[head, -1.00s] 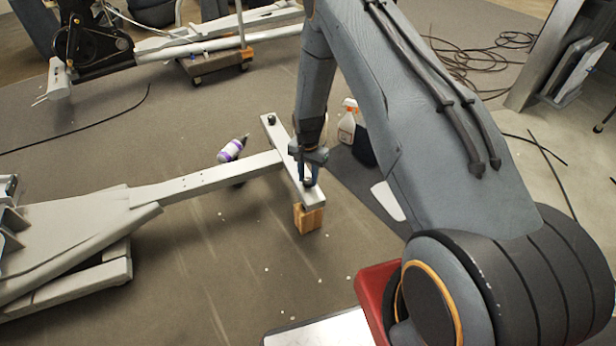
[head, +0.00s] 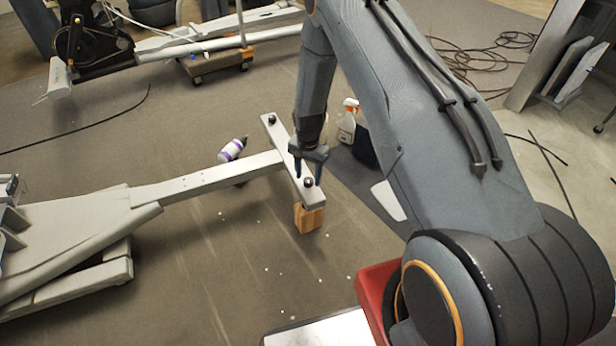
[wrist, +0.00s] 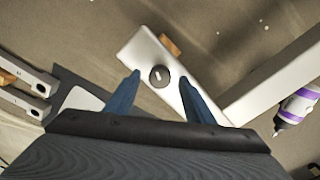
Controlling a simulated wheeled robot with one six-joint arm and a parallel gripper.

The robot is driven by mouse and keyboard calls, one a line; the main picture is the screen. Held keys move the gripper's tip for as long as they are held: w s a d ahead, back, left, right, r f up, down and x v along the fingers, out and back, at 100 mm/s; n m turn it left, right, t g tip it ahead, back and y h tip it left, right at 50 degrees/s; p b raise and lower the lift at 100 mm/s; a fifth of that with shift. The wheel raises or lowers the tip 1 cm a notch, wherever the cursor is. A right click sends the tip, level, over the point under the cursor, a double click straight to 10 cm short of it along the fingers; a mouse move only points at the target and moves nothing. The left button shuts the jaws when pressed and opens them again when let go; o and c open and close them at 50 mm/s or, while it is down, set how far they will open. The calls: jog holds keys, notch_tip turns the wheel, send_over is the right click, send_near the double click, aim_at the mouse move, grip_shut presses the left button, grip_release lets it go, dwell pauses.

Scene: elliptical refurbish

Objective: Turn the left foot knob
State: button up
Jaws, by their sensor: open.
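A round black knob (head: 308,183) sits on top of the near end of the elliptical's grey crossbar (head: 283,146). It also shows in the wrist view (wrist: 159,76), with a light line mark on its top. A second black knob (head: 272,119) is at the crossbar's far end. My gripper (head: 308,175) is open above the near knob. In the wrist view my gripper (wrist: 160,74) has one blue finger on each side of the knob, with a gap on both sides. Nothing is held. I cannot tell the exact height of the fingertips above the bar.
A wooden block (head: 308,217) supports the crossbar's near end. A bottle with a purple label (head: 232,150) lies near the long rail (head: 200,182). A spray bottle (head: 348,122) stands right of the crossbar. Open floor lies in front.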

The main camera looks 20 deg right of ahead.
aim_at(308, 180)
notch_tip(308, 180, up, 7)
jog(key=shift+p, duration=0.5)
